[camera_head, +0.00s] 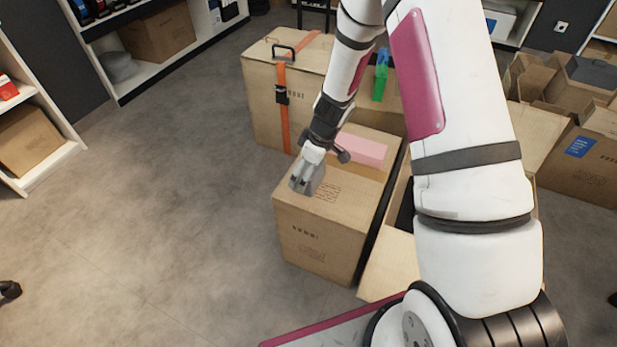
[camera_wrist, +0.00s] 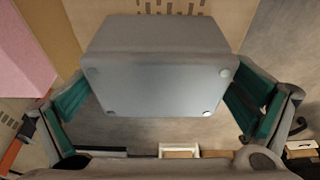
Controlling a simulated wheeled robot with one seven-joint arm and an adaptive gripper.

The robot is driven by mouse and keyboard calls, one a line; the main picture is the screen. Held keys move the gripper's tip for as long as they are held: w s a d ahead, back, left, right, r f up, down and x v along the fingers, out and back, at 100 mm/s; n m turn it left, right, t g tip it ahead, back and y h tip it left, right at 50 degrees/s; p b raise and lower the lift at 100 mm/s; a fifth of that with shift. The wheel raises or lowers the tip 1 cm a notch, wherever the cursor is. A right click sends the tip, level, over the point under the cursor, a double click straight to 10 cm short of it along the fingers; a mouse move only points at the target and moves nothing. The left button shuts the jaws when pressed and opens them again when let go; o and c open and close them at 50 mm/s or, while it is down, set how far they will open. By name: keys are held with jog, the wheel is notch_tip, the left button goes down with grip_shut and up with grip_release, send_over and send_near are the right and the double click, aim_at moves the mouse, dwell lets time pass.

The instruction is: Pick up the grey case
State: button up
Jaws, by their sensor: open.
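The grey case (camera_wrist: 157,85) fills the middle of the wrist view. It has a matte grey side and a flat silvery face with small round studs near its corners. My gripper (camera_wrist: 160,103) is open, with one teal-padded finger on each side of the case. The left finger is close to its edge; I cannot tell if either finger touches it. In the head view my gripper (camera_head: 308,181) is low over the front of a closed brown carton (camera_head: 325,238). The case there is small and hard to tell apart from the grey fingers.
A pink box (camera_head: 362,150) lies on the same carton, behind my gripper. A taller carton with an orange strap (camera_head: 282,105) stands behind. Open cartons (camera_head: 545,95) crowd the right. Shelves (camera_head: 150,65) line the back left. The floor (camera_head: 160,220) at left is clear.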

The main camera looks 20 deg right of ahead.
jog(key=shift+x, duration=1.1)
jog(key=shift+d, duration=0.1)
jog(key=c, duration=1.2)
jog(key=shift+o, duration=0.2)
jog(key=shift+r, duration=0.1)
jog(key=shift+r, duration=0.55)
jog(key=v, duration=0.1)
jog(key=p+v, duration=0.1)
jog(key=shift+s+r, duration=0.1)
jog(key=shift+r, duration=0.25)
jog(key=s+r, duration=0.1)
jog(key=s, duration=1.4)
jog(key=shift+s, duration=0.2)
jog(key=shift+r, duration=0.1)
